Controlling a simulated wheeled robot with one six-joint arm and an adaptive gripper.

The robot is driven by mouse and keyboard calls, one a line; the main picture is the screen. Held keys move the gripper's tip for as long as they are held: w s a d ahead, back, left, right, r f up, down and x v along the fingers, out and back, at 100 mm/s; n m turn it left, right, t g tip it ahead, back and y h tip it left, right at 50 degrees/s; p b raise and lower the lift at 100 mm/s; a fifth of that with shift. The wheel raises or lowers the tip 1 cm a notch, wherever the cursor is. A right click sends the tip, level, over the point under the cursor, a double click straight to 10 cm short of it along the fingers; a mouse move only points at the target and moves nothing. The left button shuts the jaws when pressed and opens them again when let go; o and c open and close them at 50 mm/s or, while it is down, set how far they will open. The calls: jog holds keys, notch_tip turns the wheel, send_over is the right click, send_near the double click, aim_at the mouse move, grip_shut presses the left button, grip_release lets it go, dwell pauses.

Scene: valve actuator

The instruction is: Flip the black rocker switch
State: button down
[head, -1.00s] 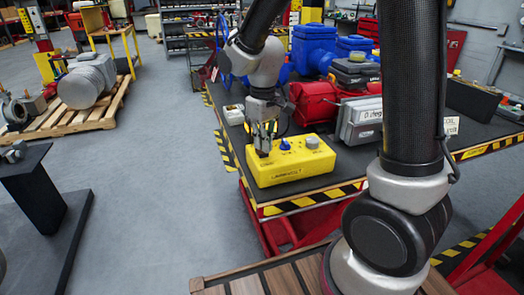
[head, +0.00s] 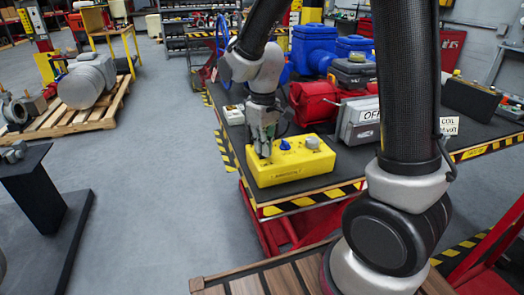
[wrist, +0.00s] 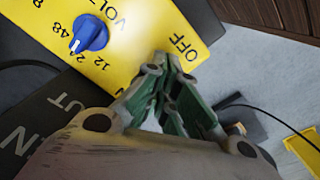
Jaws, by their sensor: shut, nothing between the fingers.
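The yellow control box (head: 290,166) sits on the near left part of the dark-topped table. My gripper (head: 264,154) points down at the left end of its top face, its fingers shut and empty. In the wrist view, the fingertips (wrist: 166,65) are at the yellow face beside the printed word OFF. The black rocker switch cannot be made out in either current view; the fingers cover that part of the box. The blue knob (head: 285,144), also seen in the wrist view (wrist: 90,34), stands right of my gripper, with a grey knob (head: 313,142) farther right.
A grey box with an OFF sign (head: 371,116) stands behind the yellow box, near a red housing (head: 312,104) and blue machinery (head: 315,48). A small white box (head: 234,114) lies left of my gripper.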

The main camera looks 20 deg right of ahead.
jog(key=shift+r, duration=3.5)
jog(key=s+d+r+m+t, duration=0.2)
jog(key=s+d+r+m, duration=0.1)
jog(key=s+d, duration=0.4)
jog(key=s+d+r+m+t, duration=0.2)
jog(key=s+d+r, duration=0.4)
jog(key=s, duration=0.6)
jog(key=shift+d+m, duration=0.5)
jog(key=shift+d, duration=0.45)
